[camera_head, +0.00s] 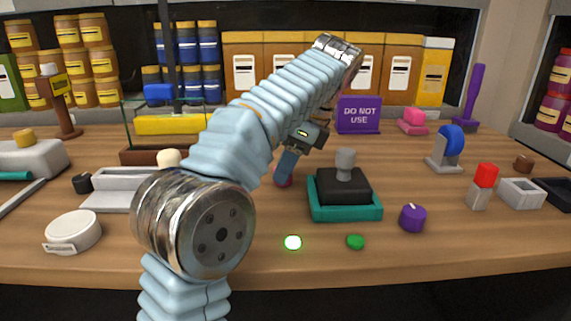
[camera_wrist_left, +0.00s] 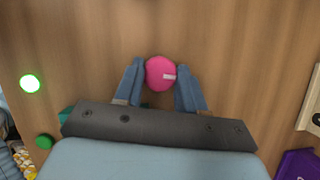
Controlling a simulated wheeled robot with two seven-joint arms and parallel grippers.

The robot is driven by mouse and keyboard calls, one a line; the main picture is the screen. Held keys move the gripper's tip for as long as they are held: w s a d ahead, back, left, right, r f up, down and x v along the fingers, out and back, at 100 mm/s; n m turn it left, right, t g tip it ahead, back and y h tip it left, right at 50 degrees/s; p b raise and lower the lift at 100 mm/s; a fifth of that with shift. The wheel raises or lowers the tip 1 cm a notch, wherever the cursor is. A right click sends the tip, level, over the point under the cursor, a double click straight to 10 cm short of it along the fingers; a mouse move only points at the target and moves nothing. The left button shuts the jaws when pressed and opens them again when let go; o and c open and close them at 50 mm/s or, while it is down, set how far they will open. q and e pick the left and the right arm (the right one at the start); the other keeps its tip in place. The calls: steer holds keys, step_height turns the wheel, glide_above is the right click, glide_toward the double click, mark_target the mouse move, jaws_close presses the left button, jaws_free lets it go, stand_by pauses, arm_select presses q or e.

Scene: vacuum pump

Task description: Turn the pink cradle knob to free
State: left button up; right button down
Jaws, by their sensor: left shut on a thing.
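In the head view the gripper (camera_head: 287,167) reaches down at the knob (camera_head: 283,181), mostly hidden behind the fingers. My right gripper is in neither view.
A teal-and-black block with a grey knob (camera_head: 345,190) stands close to the right of the gripper. In front are a lit green button (camera_head: 293,242), a darker green button (camera_head: 355,241) and a purple knob (camera_head: 412,218).

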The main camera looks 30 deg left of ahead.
arm_select(q)
steer(key=shift+n+g, duration=0.3)
steer(key=shift+n, duration=0.6)
steer(key=o, duration=1.1)
steer(key=shift+c, duration=0.2)
steer(key=shift+a+m+t, duration=0.1)
steer(key=shift+m+t, duration=0.3)
steer(key=shift+m, duration=0.7)
